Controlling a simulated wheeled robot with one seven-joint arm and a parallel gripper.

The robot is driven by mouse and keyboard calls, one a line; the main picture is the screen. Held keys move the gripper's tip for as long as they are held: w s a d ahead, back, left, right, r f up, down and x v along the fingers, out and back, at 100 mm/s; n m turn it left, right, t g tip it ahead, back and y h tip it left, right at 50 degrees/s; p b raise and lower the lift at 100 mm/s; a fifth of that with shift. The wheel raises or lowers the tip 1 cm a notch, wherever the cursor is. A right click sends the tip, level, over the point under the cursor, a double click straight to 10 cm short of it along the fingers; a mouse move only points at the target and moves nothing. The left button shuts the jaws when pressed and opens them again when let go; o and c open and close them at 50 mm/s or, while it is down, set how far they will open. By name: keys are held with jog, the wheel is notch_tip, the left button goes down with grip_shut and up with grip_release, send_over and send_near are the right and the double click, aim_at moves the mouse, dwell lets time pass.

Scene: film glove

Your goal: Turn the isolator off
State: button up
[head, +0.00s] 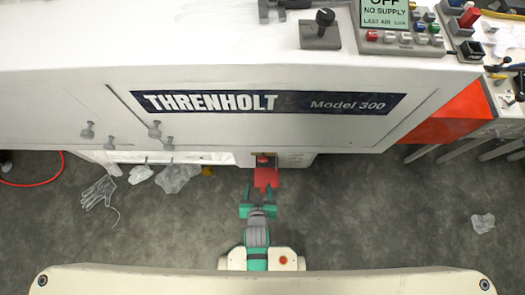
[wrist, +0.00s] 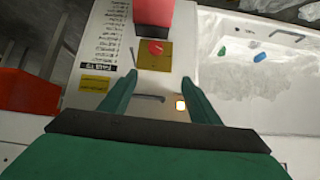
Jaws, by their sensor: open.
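A red round knob on a yellow plate, which looks like the isolator (wrist: 155,47), is on the white machine's lower panel in the wrist view. A small red part there also shows in the head view (head: 263,158). A red block or flap (wrist: 153,12) adjoins the yellow plate; in the head view it juts out just below the knob (head: 266,177). My gripper (head: 259,193) is open and empty in front of the red flap. In the wrist view its green fingers (wrist: 158,80) are spread, with the knob beyond and between them, apart from it. The knob's setting is too small to tell.
The white machine (head: 200,70) overhangs the panel. A printed label (wrist: 102,40), a dark handle (wrist: 148,98) and a lit button (wrist: 180,105) lie around the knob. A white tray (wrist: 240,85) holds clear film. Film scraps and a glove (head: 100,192) lie on the floor.

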jog(key=w+f+g, duration=0.2)
jog(key=w+f, duration=0.5)
jog(key=w, duration=0.1)
jog(key=g+h, duration=0.1)
jog(key=g, duration=0.2)
send_near(263, 161)
jog(key=w+f, duration=0.1)
jog(key=shift+x, duration=3.8)
jog(key=shift+s, duration=0.15)
jog(key=c, duration=1)
